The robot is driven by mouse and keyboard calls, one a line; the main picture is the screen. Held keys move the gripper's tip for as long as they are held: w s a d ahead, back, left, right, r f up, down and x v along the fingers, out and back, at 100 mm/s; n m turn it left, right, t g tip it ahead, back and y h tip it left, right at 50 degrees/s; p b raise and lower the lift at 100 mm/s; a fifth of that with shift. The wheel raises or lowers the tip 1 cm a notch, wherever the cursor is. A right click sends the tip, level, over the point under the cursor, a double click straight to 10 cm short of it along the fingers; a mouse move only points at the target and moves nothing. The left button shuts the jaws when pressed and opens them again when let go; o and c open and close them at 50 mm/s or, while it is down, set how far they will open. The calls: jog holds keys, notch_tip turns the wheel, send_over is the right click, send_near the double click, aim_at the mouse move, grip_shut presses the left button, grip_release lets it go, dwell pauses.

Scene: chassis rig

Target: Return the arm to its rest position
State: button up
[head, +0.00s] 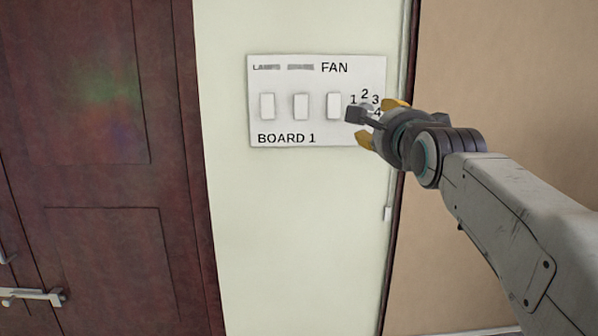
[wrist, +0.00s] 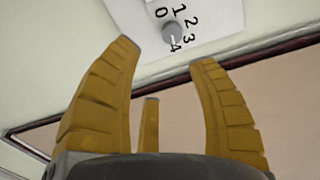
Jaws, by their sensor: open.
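My gripper (head: 382,122) is raised in front of the right end of a white switch board (head: 290,125) in the head view. Its yellow fingers (wrist: 165,65) are spread apart with nothing between them in the wrist view. My arm reaches in from the lower right, extended toward the wall. In the wrist view, a grey round knob (wrist: 172,33) with numbers around it lies beyond the fingertips, apart from them. In the head view my gripper hides most of this knob and part of its numbers.
The board has three white switches, the right one (head: 334,106) under the word FAN. A dark red-brown door (head: 90,150) with a metal handle (head: 32,295) stands at the left. Pale wall (head: 300,230) lies below the board. A dark-edged tan surface (head: 500,60) is at the right.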

jog(key=s+f+n+g, duration=0.4)
jog(key=f+n, duration=0.4)
jog(key=f, duration=0.4)
jog(key=s+f+n+g, duration=0.45)
jog(key=f+n, duration=0.25)
jog(key=f, duration=0.5)
jog(key=s+f+n+g, duration=0.2)
jog(key=s+f, duration=0.4)
jog(key=s, duration=0.6)
jog(key=s+f+n+g, duration=0.2)
jog(key=s+f, duration=0.4)
jog(key=s, duration=0.6)
jog(key=shift+s+n, duration=0.3)
